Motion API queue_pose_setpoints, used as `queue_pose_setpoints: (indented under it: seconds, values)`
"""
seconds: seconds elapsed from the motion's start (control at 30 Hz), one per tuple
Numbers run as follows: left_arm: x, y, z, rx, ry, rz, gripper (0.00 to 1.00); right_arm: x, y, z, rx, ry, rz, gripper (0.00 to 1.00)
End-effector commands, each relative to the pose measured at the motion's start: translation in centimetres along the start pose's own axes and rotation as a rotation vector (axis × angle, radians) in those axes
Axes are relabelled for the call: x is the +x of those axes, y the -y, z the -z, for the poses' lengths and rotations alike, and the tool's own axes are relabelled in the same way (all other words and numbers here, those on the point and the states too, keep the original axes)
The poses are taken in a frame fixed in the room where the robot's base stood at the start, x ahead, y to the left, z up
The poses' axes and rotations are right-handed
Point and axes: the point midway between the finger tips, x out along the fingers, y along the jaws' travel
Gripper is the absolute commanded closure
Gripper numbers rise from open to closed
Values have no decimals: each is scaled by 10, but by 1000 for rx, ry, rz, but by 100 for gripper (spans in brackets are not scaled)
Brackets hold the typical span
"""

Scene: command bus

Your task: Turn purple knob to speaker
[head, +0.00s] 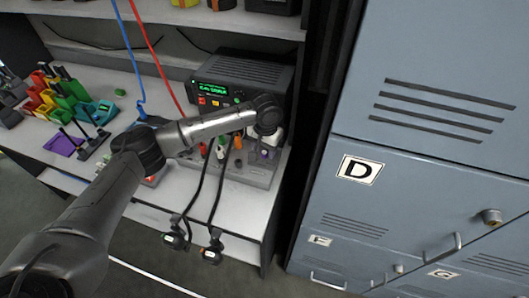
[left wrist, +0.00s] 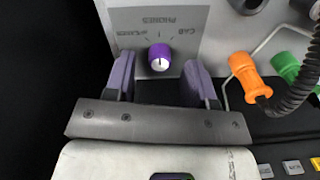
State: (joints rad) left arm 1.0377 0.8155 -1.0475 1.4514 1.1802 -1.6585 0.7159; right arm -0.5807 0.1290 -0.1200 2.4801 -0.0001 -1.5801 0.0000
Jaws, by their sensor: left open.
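The purple knob (left wrist: 159,56) sits on a grey panel (left wrist: 205,20) in the left wrist view, with upside-down lettering around it: PHONES above, CAB to the right and a blurred word to the left. Its pointer direction is too small to tell. My left gripper (left wrist: 159,74) is open, its two purple-grey fingers on either side of the knob, with visible gaps. In the head view my left gripper (head: 272,134) reaches down over the right end of the panel (head: 256,174), where a bit of the purple knob (head: 264,154) shows. My right gripper is out of view.
Orange (left wrist: 245,75) and green plugs with a dark coiled cable stand to the right of the knob. A radio (head: 240,82) with a lit green display stands behind the panel. Blue-grey lockers (head: 430,90) are at the right. Two black handsets (head: 190,238) hang in front.

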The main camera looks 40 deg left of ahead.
Motion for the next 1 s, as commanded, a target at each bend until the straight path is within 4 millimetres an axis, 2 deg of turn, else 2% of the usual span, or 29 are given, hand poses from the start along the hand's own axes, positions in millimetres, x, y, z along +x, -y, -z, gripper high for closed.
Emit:
queue_pose_setpoints:
  seconds: [0.2,0.57,1.0]
  values:
    - [14,0,0,1,0,0,50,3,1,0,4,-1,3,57]
    - [15,0,0,1,-1,0,51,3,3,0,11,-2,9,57]
    - [15,0,0,1,-1,0,93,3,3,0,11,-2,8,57]
